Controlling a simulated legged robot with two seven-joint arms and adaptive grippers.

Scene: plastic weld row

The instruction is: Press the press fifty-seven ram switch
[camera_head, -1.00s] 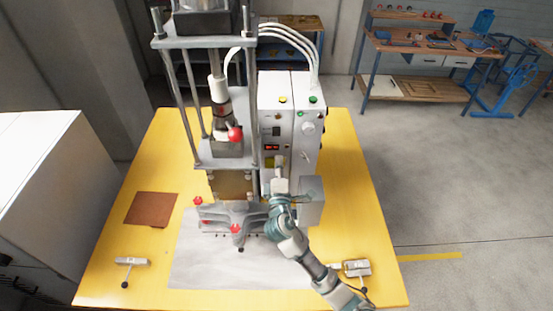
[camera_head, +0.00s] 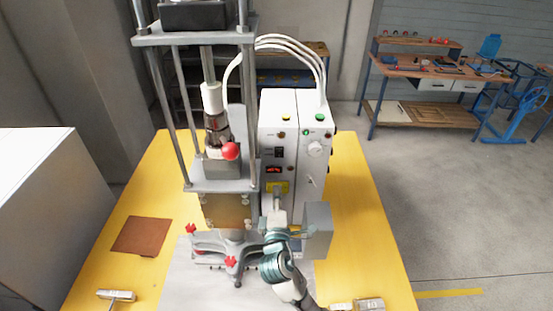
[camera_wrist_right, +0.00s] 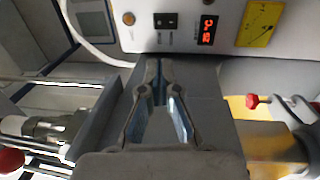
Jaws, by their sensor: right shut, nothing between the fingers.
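The press (camera_head: 222,185) is a tall grey machine on a yellow table. Its white control box (camera_head: 285,140) carries a black rocker switch (camera_head: 279,152), which also shows in the right wrist view (camera_wrist_right: 166,20). I cannot read its label, so I cannot tell whether it is the ram switch. My left gripper is out of view.
A red display (camera_wrist_right: 208,30) sits beside the rocker. A yellow button (camera_head: 286,118) and a green button (camera_head: 320,118) top the box. A grey box (camera_head: 317,230) stands right of my gripper.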

